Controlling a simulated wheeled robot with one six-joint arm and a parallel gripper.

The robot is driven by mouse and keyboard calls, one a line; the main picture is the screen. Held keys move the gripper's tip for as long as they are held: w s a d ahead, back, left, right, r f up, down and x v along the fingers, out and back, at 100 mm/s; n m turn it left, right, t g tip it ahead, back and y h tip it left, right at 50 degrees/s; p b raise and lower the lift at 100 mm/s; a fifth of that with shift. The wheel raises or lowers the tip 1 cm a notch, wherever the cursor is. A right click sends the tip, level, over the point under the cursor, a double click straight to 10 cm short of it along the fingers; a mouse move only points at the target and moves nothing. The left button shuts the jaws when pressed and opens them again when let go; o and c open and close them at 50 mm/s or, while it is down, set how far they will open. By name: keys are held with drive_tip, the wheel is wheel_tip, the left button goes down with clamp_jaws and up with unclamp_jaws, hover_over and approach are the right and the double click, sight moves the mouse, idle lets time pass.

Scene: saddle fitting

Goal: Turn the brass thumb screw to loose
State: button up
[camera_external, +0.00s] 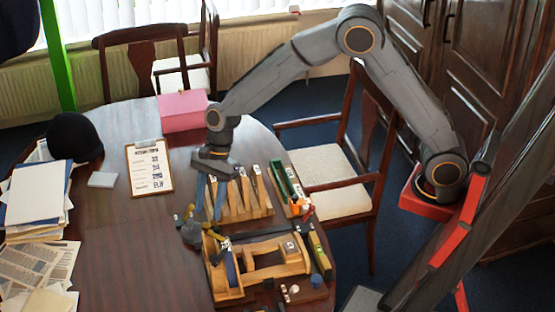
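My gripper (208,216) points down over the left end of the wooden tool holders on the table. Its two bluish fingers are apart, and I see nothing clearly held between them. Near the left fingertip is a small cluster with yellowish, brass-coloured bits (189,211) beside a grey rounded part (192,234). I cannot tell for certain which bit is the brass thumb screw, nor how it is turned. I also cannot tell whether a fingertip touches the cluster.
A slotted wooden rack (262,208) with tools stands right of the fingers. A wooden tray (228,294) lies in front. A green-edged tool box (283,180), clipboard (150,168), pink box (183,111), black cap (74,137) and papers (38,193) surround them.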

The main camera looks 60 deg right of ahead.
sight(208, 223)
drive_tip(key=shift+x, duration=1.9)
clamp_jaws()
